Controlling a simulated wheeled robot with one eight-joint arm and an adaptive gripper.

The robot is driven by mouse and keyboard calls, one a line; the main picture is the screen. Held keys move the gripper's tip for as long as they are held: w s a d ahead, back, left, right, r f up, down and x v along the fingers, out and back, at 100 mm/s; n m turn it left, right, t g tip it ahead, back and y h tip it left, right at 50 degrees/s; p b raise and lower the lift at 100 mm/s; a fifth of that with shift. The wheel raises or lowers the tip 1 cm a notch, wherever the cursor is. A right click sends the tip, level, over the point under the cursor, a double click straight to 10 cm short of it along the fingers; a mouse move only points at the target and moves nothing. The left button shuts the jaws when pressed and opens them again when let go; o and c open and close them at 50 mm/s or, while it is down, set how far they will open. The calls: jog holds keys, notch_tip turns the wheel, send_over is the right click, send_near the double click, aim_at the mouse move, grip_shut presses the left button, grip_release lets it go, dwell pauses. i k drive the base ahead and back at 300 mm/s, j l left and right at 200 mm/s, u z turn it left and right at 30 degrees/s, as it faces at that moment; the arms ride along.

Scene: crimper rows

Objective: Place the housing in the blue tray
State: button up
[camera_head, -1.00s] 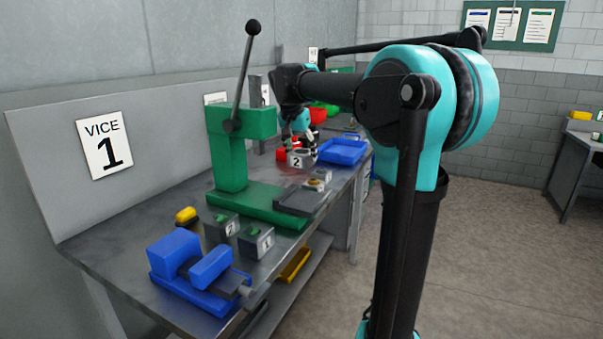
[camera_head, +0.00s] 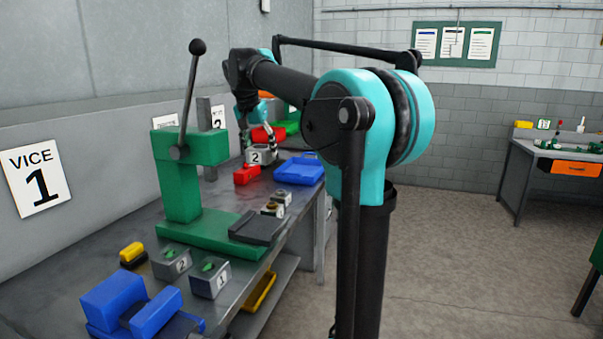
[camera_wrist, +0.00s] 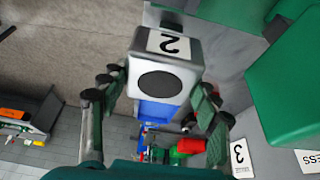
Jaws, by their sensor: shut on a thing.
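The housing is a light grey block (camera_head: 262,157) with a "2" label. My gripper (camera_head: 258,144) is shut on it and holds it above the bench, beyond the green press. In the wrist view the housing (camera_wrist: 165,85), with a dark round hole in its face, is between the two fingers of my gripper (camera_wrist: 160,90). The blue tray (camera_head: 316,172) sits on the bench just right of and below the housing, with a gap between them. In the wrist view a blue surface (camera_wrist: 158,113) shows behind the housing and is partly hidden by it.
A green press (camera_head: 180,185) with a tall lever stands nearer on the bench. A red block (camera_head: 247,175) lies left of the tray. Small grey blocks (camera_head: 273,209) sit in front of the tray. Open floor lies to the right.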

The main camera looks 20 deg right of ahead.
aim_at(302, 173)
jog(key=i+l, duration=0.75)
jog(key=i, duration=0.15)
jog(key=i+l, duration=0.75)
jog(key=i, duration=0.2)
